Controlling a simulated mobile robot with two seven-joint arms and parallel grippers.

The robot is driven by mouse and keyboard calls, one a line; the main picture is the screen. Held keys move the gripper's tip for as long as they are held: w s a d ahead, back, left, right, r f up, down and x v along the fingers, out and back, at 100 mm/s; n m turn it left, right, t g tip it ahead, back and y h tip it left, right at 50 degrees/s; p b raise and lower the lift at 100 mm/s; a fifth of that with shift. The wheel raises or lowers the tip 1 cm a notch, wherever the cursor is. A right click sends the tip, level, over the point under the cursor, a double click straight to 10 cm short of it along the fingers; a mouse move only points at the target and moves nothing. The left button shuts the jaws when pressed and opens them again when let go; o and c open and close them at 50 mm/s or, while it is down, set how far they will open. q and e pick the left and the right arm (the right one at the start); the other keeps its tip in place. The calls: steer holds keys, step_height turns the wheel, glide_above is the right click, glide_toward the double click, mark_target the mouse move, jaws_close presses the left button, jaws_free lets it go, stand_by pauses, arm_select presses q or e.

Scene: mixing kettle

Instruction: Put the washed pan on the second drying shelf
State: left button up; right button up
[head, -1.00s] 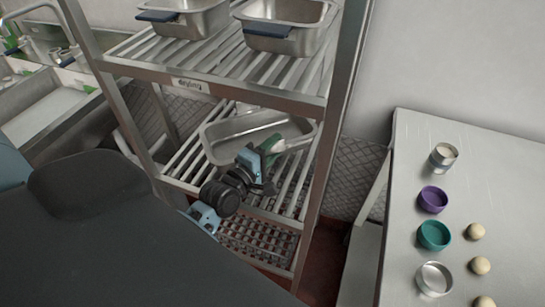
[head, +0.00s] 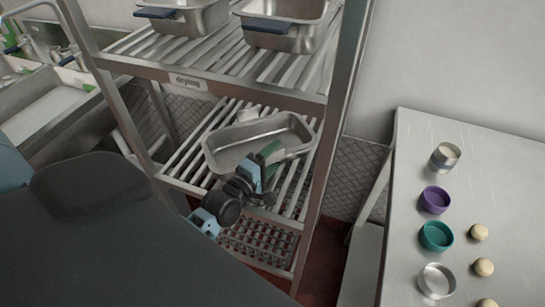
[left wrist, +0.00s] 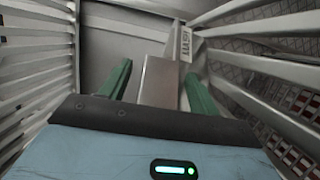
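The steel pan (head: 235,157) lies on the slatted second shelf (head: 185,168), below the "drying" label (head: 188,82). It looks about level, its open side up. My left gripper (head: 272,152) is at the pan's near right side. In the left wrist view its green fingers (left wrist: 158,85) stand apart with a steel strip (left wrist: 160,80) between them. A gap shows beside the strip, so the fingers look open around it. I cannot tell if the strip is the pan's handle or wall. My right gripper is not in view.
Two steel pans with blue handles (head: 187,15) (head: 290,25) stand on the shelf above. A rack post (head: 335,130) rises right of the pan. A table (head: 465,160) with bowls, a can and several dough balls stands at right. A sink (head: 50,105) is at left.

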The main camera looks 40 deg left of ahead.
arm_select(q)
steer(key=shift+r, duration=0.2)
steer(key=s, duration=1)
steer(key=shift+s+a+f, duration=0.15)
steer(key=shift+s+a, duration=0.1)
steer(key=shift+a, duration=0.05)
steer(key=shift+s+b, duration=0.3)
steer(key=shift+s, duration=0.45)
steer(key=s+d+f+m+g, duration=0.3)
steer(key=s+f+m, duration=0.3)
steer(key=s, duration=0.3)
steer(key=s+d+f+m+g, duration=0.4)
steer(key=s+f+m, duration=0.2)
steer(key=s+f, duration=0.2)
steer(key=s+d+f+m+g+h, duration=0.1)
steer(key=s+d+f+m+g, duration=0.2)
steer(key=s+f+m, duration=0.4)
steer(key=s+d+f, duration=0.1)
steer(key=s, duration=0.2)
steer(key=shift+s+d+g, duration=0.15)
steer(key=shift+s+g, duration=0.15)
steer(key=shift+g, duration=0.1)
